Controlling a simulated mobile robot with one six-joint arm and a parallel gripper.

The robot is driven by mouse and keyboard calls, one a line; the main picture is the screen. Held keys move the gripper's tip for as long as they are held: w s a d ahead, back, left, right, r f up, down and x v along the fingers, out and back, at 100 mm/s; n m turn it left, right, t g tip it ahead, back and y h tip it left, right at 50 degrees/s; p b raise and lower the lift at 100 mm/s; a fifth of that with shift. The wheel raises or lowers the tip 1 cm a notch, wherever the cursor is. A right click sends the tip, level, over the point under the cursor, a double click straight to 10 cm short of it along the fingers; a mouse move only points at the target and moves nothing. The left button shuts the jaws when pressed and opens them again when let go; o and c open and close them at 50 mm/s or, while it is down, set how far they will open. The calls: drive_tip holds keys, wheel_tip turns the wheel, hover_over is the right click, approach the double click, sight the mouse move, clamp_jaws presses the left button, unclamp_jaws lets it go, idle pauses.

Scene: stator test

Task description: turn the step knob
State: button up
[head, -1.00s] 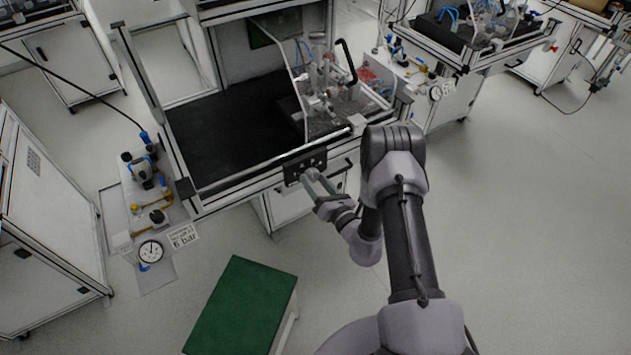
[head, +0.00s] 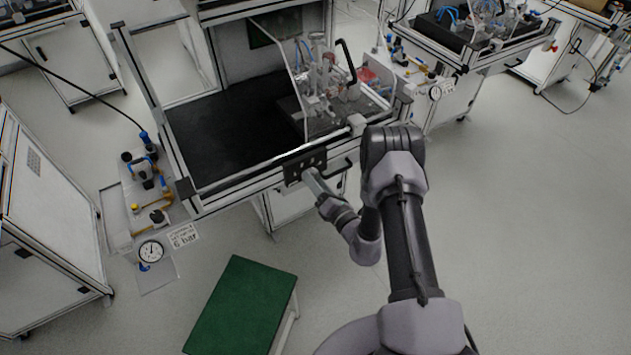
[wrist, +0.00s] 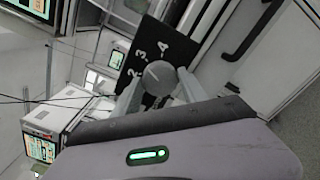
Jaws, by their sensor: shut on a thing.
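The step knob (wrist: 160,75) is a round grey knob with a light pointer line, on a black panel (wrist: 150,42) with white numerals; 2, 3 and 4 can be made out. The panel appears tilted in the wrist view. The fingers of my gripper (wrist: 161,84) lie on either side of the knob and are shut on it. In the head view the black panel (head: 292,171) sits on the front edge of the bench, with my gripper (head: 308,174) against it. There the fingers hide the knob.
A bench with a black work surface (head: 225,125) and a clear guard stands behind the panel. A green-topped step (head: 240,305) stands on the floor in front. Open floor lies to the right.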

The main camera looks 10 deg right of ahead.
drive_tip(key=o, duration=1.4)
drive_tip(key=p+v, duration=0.3)
drive_tip(key=v, duration=1.4)
drive_tip(key=shift+s, duration=0.25)
